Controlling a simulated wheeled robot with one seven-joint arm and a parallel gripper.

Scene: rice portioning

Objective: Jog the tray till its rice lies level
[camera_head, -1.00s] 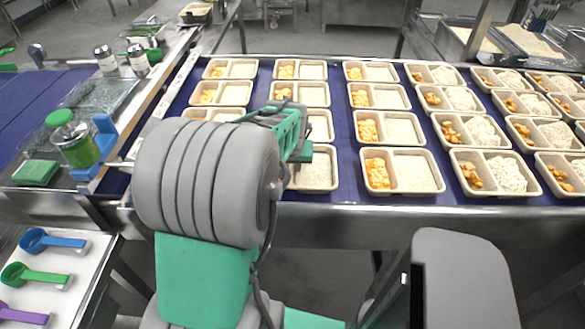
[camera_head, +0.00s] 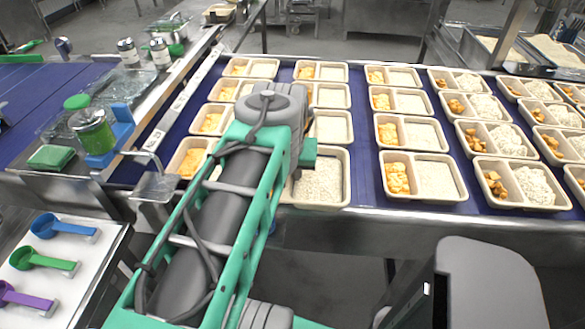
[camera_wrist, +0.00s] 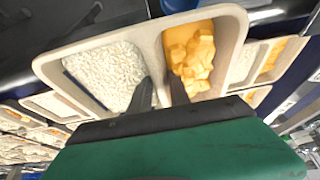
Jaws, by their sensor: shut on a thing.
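The tray (camera_head: 348,178) is a beige two-compartment tray at the front of the second column, partly behind my arm. Its rice (camera_head: 320,182) shows in the right compartment. In the wrist view the tray (camera_wrist: 145,36) has rice (camera_wrist: 105,75) at left and orange chunks (camera_wrist: 190,55) at right. The rice is bumpy, with a dark blue patch at its outer edge.
Filled trays (camera_head: 418,147) stand in columns on the blue belt (camera_head: 365,180), close around the held tray. A metal scoop-like holder (camera_head: 155,185) and a green-lidded jar (camera_head: 92,130) stand left. Coloured scoops (camera_head: 62,227) lie on a white surface at front left.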

